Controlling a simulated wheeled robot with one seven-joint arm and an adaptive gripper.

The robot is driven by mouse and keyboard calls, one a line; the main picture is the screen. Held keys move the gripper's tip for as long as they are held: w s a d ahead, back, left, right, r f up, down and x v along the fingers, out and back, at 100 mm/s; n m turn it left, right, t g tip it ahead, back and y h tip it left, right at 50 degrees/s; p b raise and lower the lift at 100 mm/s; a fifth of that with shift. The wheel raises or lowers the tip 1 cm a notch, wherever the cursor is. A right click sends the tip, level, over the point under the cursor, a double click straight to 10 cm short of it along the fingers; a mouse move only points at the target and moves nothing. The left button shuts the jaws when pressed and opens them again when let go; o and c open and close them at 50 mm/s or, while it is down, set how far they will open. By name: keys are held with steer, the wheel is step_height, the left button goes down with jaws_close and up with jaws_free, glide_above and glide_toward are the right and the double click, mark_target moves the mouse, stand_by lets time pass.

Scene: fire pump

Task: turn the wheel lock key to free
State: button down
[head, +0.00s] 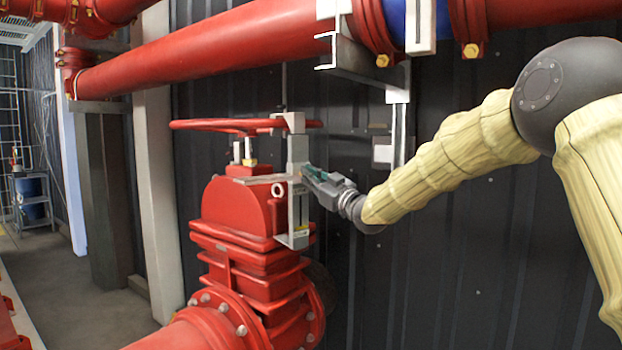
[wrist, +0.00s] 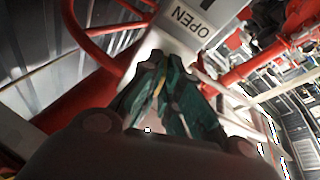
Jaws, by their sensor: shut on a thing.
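The red handwheel (head: 215,124) sits on top of the red valve, and part of its rim shows in the wrist view (wrist: 72,28). A grey metal lock bracket (head: 298,150) stands at the wheel's right side and reaches up to its rim. In the wrist view the lock's pale face (wrist: 190,30) bears the word OPEN, upside down. My gripper (head: 308,172) is at the right side of the lock. Its green-padded fingers (wrist: 165,78) are closed together against the lock, on the key. The key is mostly hidden between the fingers; its angle cannot be told.
The red valve body (head: 240,215) stands below the wheel. A thick red pipe (head: 210,48) and a grey support bracket (head: 365,60) run above. The dark corrugated wall (head: 450,230) is close behind. Open floor (head: 70,285) lies at the left.

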steer(key=shift+r+m+t+h, duration=0.1)
steer(key=shift+m+t+h, duration=0.25)
steer(key=shift+m, duration=0.7)
steer(key=shift+r+m+t+h, duration=0.1)
steer(key=shift+m+t+h, duration=0.2)
steer(key=shift+m, duration=0.75)
steer(key=c, duration=1.6)
jaws_free()
steer(key=shift+c, duration=0.2)
steer(key=shift+f, duration=0.1)
steer(key=v, duration=1.2)
steer(key=shift+f, duration=0.1)
